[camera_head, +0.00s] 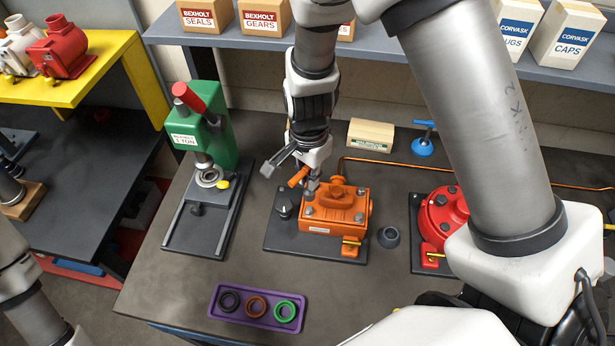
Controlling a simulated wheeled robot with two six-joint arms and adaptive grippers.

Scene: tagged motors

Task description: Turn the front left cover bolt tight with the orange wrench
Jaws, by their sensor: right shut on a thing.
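The orange wrench (298,177) is mostly hidden by my right gripper; a short orange length of it shows. My right gripper (301,170) is shut on the wrench, above the back left part of the orange motor housing (333,228). The front left cover bolt (309,211) is a grey head on the housing's top, in front of the gripper. The wrench's head cannot be made out, so I cannot tell whether it touches any bolt. Part of my left arm shows at the lower left; its gripper is out of view.
A green press (215,135) stands left of the housing. A purple tray (258,308) with three rings lies in front.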

